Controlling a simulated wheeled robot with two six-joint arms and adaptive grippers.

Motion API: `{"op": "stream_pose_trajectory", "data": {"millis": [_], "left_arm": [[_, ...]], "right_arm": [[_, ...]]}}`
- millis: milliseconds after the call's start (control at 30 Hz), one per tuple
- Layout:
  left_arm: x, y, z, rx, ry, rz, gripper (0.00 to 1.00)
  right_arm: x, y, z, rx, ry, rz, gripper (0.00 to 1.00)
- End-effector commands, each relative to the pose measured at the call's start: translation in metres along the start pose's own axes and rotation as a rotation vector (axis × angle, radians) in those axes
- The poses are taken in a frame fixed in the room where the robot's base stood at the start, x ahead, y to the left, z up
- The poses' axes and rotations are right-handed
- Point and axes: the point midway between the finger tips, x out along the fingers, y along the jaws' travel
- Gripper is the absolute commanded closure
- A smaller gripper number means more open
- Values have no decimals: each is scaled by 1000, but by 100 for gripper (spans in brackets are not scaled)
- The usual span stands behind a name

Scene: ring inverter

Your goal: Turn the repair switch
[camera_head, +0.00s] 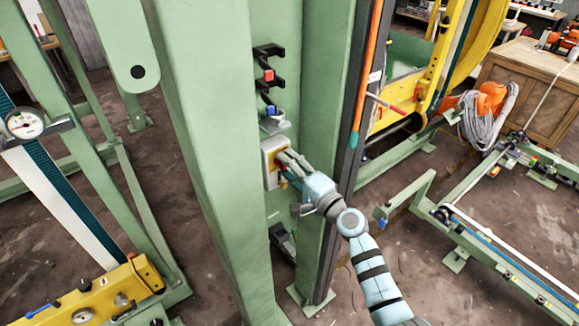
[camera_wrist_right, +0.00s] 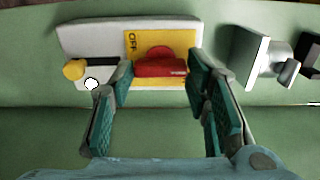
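The repair switch is a red knob (camera_wrist_right: 160,63) on a yellow plate (camera_wrist_right: 133,43) with black lettering, part of a pale box (camera_wrist_right: 85,40) on the green column. In the head view the box (camera_head: 268,170) shows on the column's inner face, its knob mostly hidden by my gripper. My right gripper (camera_head: 284,160) reaches the box from the right. In the right wrist view its fingers (camera_wrist_right: 160,85) are open, one on each side of the red knob, with gaps between them and it. My left gripper is not in view.
A grey fitting (camera_head: 273,122) sits just above the box, and also shows in the wrist view (camera_wrist_right: 258,55). Black brackets (camera_head: 268,75) with red and blue parts are higher up. The green column (camera_head: 215,150) closes off the left side. A yellow knob (camera_wrist_right: 74,69) sticks out of the box.

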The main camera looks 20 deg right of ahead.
Motion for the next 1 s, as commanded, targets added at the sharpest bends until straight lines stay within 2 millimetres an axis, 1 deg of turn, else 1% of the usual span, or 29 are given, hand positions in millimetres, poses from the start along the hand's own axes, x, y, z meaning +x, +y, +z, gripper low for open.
{"op": "stream_pose_trajectory", "data": {"millis": [33, 67, 100, 367, 467, 567, 700, 800, 900, 1000], "left_arm": [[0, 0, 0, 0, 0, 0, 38], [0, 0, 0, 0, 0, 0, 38], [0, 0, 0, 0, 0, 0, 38], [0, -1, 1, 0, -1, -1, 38], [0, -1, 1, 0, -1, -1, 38], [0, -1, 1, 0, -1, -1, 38], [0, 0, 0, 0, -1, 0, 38], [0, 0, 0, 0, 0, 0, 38], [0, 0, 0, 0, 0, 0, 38], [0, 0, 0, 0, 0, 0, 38]], "right_arm": [[0, 0, 0, 0, 0, 0, 46], [0, 0, 0, 0, 0, 0, 41], [0, 0, 0, -1, 0, 0, 38], [0, 0, 0, -2, 0, 0, 38], [-7, 0, 0, -3, 0, 0, 38], [-26, 1, 0, -4, 1, 1, 38], [-66, 1, 0, -5, -2, 4, 38], [-92, 1, 0, -4, -2, 3, 38], [-110, 1, -1, -3, 0, 2, 38], [-119, 0, 0, -2, -1, 1, 38]]}}
